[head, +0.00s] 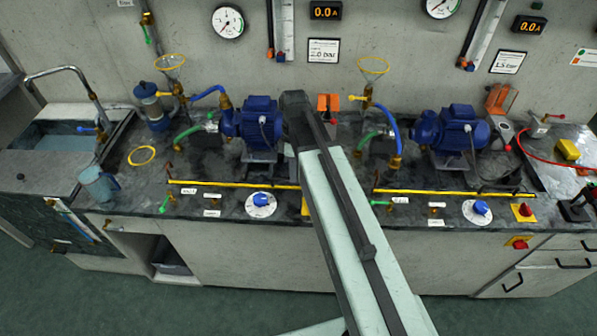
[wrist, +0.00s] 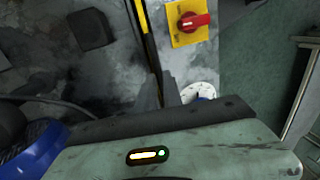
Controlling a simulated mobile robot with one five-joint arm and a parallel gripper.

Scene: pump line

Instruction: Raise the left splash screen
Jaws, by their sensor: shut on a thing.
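The left splash screen shows in the head view as a long yellow-edged strip (head: 235,184) low along the front of the left bench section. Its right end passes behind my arm. In the wrist view the yellow edge (wrist: 143,18) runs down to my gripper (wrist: 161,92). The dark fingers are shut at the screen's edge, and the exact contact is partly hidden by my own wrist. In the head view my arm hides the gripper.
A red switch on a yellow plate (wrist: 188,22) and a white dial with a blue knob (head: 261,205) sit close in front of the strip. The left blue pump (head: 258,125) stands behind it. A similar yellow-edged strip (head: 450,193) lies to the right.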

